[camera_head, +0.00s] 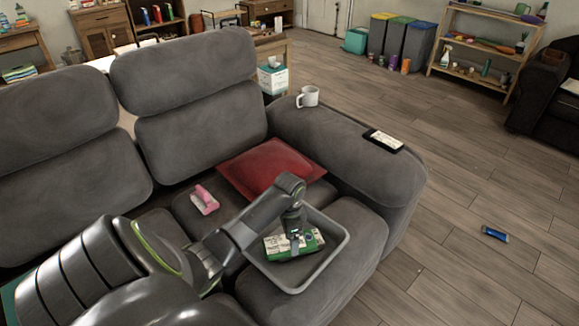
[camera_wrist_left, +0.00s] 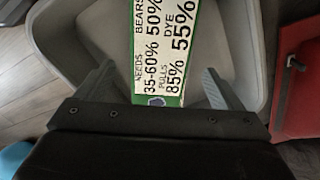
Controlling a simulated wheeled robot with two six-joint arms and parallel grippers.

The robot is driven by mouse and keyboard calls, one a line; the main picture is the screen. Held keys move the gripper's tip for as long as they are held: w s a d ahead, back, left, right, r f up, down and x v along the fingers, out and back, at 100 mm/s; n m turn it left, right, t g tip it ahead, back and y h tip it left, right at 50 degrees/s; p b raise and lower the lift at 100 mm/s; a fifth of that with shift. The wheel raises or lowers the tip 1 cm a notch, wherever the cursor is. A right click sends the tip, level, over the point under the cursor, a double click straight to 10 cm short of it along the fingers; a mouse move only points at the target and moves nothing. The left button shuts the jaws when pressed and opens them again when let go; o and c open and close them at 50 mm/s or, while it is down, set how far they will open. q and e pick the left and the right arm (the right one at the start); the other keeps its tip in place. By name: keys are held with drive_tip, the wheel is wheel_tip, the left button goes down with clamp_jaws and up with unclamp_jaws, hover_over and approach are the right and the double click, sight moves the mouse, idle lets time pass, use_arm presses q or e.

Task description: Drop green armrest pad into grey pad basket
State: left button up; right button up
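The grey pad basket (camera_head: 342,243) is a shallow open tray on the sofa seat. The green pad (camera_head: 309,246), with a white printed label, is in the basket in the head view. My left gripper (camera_head: 296,240) is directly above the pad, reaching down into the basket. In the left wrist view the green pad (camera_wrist_left: 167,50) lies between the two spread fingers (camera_wrist_left: 160,90), with gaps on both sides. The grey basket (camera_wrist_left: 233,45) surrounds it. The gripper is open; the pad's underside is hidden. My right gripper is not in view.
A red cushion (camera_head: 268,167) lies behind the basket, and a pink object (camera_head: 205,200) is to its left. A white mug (camera_head: 308,96) and a dark item with a white label (camera_head: 383,140) are on the armrest (camera_head: 345,133). A blue cylinder (camera_head: 495,233) lies on the floor.

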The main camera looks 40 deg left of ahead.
use_arm(q)
wheel_tip(320, 180, up, 17)
drive_tip(key=p, duration=0.3)
drive_tip(key=shift+r+p, duration=0.2)
drive_tip(key=shift+p, duration=0.2)
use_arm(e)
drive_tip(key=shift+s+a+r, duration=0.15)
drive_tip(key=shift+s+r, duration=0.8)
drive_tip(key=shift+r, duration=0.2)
